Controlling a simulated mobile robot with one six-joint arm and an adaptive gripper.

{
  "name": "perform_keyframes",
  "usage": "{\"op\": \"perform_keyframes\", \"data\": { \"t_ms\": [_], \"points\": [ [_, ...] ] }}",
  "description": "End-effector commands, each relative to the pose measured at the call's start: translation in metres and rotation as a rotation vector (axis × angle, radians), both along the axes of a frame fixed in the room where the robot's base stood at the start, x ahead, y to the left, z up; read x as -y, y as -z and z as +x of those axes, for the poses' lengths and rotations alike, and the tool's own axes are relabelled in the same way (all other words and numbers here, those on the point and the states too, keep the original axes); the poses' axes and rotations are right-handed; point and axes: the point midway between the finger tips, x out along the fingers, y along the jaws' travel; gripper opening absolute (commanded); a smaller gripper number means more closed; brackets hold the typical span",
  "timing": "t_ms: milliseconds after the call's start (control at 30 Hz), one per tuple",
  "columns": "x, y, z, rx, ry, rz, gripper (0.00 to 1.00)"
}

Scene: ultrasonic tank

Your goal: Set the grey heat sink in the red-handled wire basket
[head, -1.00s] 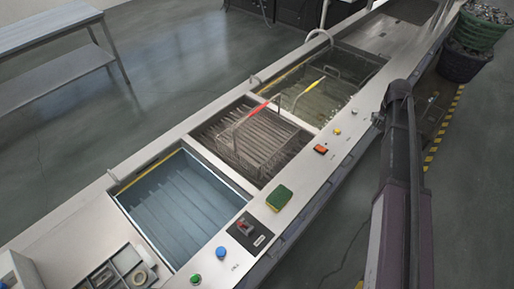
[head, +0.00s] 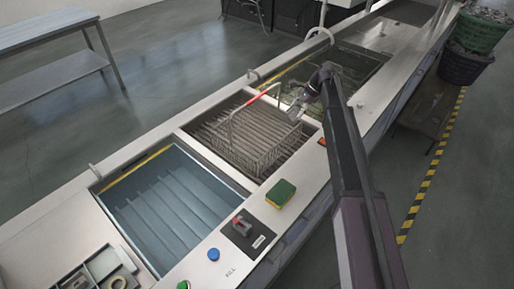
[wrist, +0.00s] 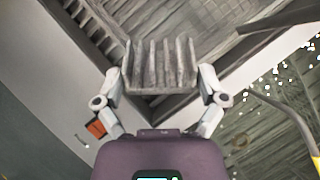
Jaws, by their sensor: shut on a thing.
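The grey heat sink (wrist: 160,70), a finned block, is between the fingers of my gripper (wrist: 160,88) in the wrist view, fins pointing away from my palm. My gripper (head: 297,108) is shut on it. In the head view the heat sink is small and hard to make out at the fingertips. The wire basket with the red handle (head: 263,100) stands in the middle tank, its handle arching up.
The near tank (head: 175,205) holds blue liquid. The far tank (head: 350,68) is partly hidden by my arm; a yellow handle (wrist: 303,138) shows there in the wrist view. A green-yellow sponge (head: 281,194), a switch (head: 240,226) and buttons lie along the front rim.

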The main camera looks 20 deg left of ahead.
Motion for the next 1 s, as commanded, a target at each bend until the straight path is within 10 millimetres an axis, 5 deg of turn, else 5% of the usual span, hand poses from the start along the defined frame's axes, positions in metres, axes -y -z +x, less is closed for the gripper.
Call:
{"op": "perform_keyframes", "data": {
  "t_ms": [400,1000],
  "points": [
    [-0.082,0.004,-0.006,-0.135,0.47,0.384,0.33],
    [-0.142,0.001,0.001,-0.112,0.82,0.759,0.33]
  ]
}}
